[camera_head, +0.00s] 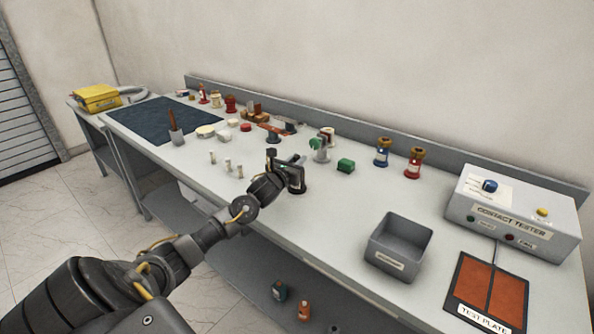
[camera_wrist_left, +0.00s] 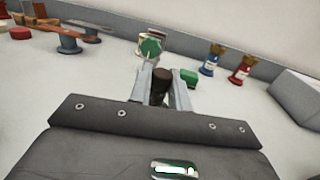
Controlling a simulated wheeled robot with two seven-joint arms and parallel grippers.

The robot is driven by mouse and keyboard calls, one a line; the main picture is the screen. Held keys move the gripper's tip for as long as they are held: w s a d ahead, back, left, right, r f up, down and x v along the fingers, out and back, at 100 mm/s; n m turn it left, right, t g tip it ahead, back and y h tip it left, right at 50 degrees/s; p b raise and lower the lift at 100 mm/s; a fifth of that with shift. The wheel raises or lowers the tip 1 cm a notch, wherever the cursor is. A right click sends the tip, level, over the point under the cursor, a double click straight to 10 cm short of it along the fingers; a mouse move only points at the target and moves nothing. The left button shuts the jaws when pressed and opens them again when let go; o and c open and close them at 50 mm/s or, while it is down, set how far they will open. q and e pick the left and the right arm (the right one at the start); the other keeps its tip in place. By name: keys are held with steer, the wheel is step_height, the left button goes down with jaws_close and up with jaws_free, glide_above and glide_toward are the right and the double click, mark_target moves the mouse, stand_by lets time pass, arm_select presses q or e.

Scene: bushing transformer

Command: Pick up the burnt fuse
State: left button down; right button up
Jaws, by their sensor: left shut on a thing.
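My left gripper (camera_head: 292,174) is low over the middle of the workbench. In the left wrist view its two grey fingers (camera_wrist_left: 162,82) are closed on a dark brown-black cylinder (camera_wrist_left: 160,90), which looks like the burnt fuse. Its lower part is hidden between the fingers, and I cannot tell whether it still touches the bench. Several small pale fuses (camera_head: 228,165) stand upright on the bench to the left of the gripper. My right gripper is not in view.
Beyond the gripper is a stand with a green disc (camera_head: 318,147), beside a green block (camera_head: 345,165). Blue (camera_head: 382,154) and red (camera_head: 414,163) bushings stand further right. A grey bin (camera_head: 399,247), a test plate (camera_head: 491,290) and a contact tester (camera_head: 512,218) occupy the right side.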

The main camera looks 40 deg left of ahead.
arm_select(q)
steer(key=s+a+r+b, duration=0.3)
steer(key=s+a+r, duration=0.1)
steer(key=s+r, duration=0.6)
steer(key=s, duration=0.3)
steer(key=shift+s, duration=0.2)
